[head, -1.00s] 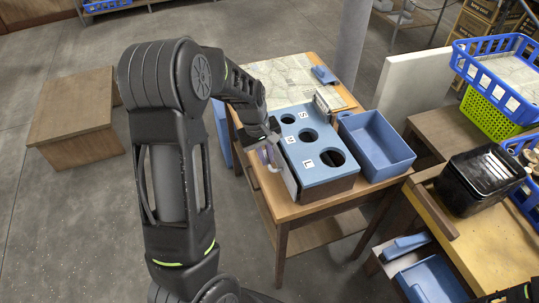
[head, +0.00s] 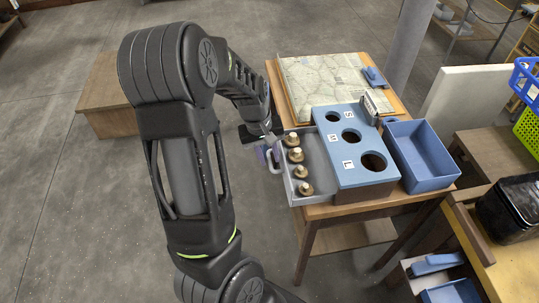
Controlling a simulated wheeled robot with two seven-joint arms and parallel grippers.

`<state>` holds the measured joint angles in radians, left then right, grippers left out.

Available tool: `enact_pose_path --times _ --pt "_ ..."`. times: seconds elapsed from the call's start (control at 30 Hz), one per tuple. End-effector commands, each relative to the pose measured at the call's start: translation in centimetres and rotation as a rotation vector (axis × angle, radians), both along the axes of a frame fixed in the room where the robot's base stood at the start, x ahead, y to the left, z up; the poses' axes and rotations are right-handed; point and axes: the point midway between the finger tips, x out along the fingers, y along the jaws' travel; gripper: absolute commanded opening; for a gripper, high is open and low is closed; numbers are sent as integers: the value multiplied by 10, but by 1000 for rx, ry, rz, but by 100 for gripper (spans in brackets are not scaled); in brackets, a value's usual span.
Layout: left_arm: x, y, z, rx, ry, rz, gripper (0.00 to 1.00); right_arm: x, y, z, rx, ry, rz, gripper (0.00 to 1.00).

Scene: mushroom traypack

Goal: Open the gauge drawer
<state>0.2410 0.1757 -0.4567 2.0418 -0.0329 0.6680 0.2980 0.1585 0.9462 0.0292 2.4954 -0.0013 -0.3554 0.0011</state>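The gauge box (head: 368,177) has a blue top with three round holes marked S, M and L, and stands on the wooden table (head: 326,212). Its grey drawer (head: 319,168) sticks out on the left side, with several brown-and-white mushroom-shaped pieces (head: 299,171) in a row inside. A pale handle (head: 272,163) is on the drawer's outer face. My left gripper (head: 269,150) is at the handle; its fingers are small and partly hidden, so I cannot tell if they grip it. My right gripper is not in view.
A blue bin (head: 422,157) stands right of the box, and a map-like sheet (head: 318,83) lies behind it. A yellow-topped table (head: 504,256) with a black container (head: 512,205) is at the right. A low wooden platform (head: 108,110) stands on the floor at left.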

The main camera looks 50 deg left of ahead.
Motion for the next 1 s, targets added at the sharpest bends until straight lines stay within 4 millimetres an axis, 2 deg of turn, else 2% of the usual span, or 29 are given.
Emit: enact_pose_path --times 0.3,0.43,0.57,0.8,1.0 --pt "0 0 0 -1 1 0 33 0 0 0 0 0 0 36" --pt "0 0 6 -1 -1 0 33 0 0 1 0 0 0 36" --pt "-2 2 22 1 -3 1 33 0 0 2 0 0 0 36" --pt "-8 6 61 1 -4 0 33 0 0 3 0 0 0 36" --pt "-11 8 76 -1 -1 0 33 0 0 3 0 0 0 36"
